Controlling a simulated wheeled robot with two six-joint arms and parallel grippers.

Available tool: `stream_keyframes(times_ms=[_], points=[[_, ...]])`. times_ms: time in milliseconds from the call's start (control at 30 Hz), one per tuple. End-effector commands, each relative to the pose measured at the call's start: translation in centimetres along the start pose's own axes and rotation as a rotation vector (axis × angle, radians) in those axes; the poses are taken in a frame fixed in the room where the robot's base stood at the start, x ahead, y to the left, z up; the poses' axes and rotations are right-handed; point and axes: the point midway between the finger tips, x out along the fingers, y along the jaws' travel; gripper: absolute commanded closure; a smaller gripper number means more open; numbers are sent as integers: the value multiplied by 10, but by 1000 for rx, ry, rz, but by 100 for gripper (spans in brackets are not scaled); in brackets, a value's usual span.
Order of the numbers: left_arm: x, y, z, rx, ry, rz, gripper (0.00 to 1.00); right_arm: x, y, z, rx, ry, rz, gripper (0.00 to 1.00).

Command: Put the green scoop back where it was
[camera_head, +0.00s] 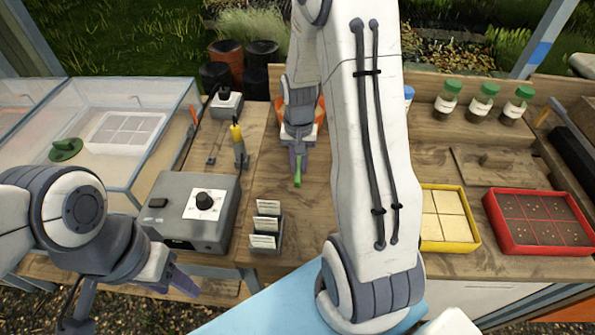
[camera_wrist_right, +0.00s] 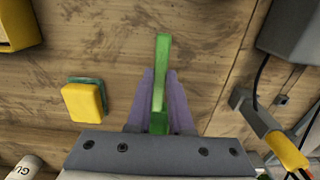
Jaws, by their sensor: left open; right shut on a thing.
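The green scoop (camera_head: 298,174) is in my right gripper (camera_head: 298,156), above the middle of the wooden bench. In the right wrist view the green scoop (camera_wrist_right: 162,70) points away between the two purple fingers of my right gripper (camera_wrist_right: 161,85), which are shut on it. Only a narrow green length shows; the rest of the scoop is hidden by the gripper. Bare wood lies beneath it. My left gripper (camera_head: 130,291) is open and empty at the lower left, in front of the grey box. My right arm hides part of the bench's middle.
A grey box with a dial (camera_head: 188,211) and a label rack (camera_head: 265,228) stand left of centre. A yellow-handled tool (camera_head: 238,142) is near the scoop. A yellow tray (camera_head: 446,247), a red seed tray (camera_head: 496,242) and green-lidded jars (camera_head: 482,99) are right. A yellow sponge (camera_wrist_right: 83,102) lies nearby.

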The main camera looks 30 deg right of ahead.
Motion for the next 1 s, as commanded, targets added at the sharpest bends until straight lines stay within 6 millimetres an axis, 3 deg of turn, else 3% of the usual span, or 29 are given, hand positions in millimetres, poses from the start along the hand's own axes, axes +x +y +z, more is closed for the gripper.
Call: stream_keyframes(times_ms=[333, 767, 800, 867, 1000], points=[[-6, 0, 0, 0, 0, 0, 50, 38, -2, -1, 2, -3, 1, 100], [-3, 0, 0, 0, 0, 0, 50, 47, -3, -2, 2, 1, 0, 100], [-3, 0, 0, 0, 0, 0, 50, 46, -3, -2, 2, 1, 0, 74], [-4, 0, 0, 0, 0, 0, 50, 46, -3, -2, 2, 1, 0, 51], [-4, 0, 0, 0, 0, 0, 50, 46, -3, -2, 2, 1, 0, 51]])
